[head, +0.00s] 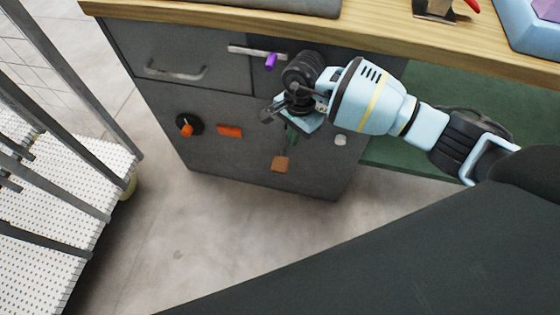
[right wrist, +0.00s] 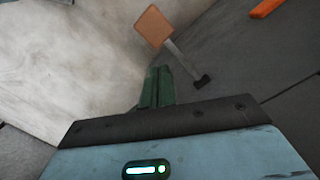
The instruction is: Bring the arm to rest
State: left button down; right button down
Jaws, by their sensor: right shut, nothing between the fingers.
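My right arm (head: 375,97) reaches in from the right in the head view, in front of the dark grey cabinet (head: 215,110). My right gripper (head: 291,138) points down towards the lower cabinet front. Its green fingers (right wrist: 157,88) are together in the right wrist view, with nothing between them. An orange-brown square piece (head: 281,164) on a thin stem shows just below the gripper; it also shows beyond the fingertips in the right wrist view (right wrist: 153,26), apart from them. My left gripper is not in view.
A wooden worktop (head: 400,37) overhangs the cabinet. A drawer handle (head: 176,73), a purple piece (head: 271,61), an orange knob (head: 187,129) and an orange-red bar (head: 230,131) are on or near the cabinet front. A white perforated rack (head: 60,200) stands left. The floor between is clear.

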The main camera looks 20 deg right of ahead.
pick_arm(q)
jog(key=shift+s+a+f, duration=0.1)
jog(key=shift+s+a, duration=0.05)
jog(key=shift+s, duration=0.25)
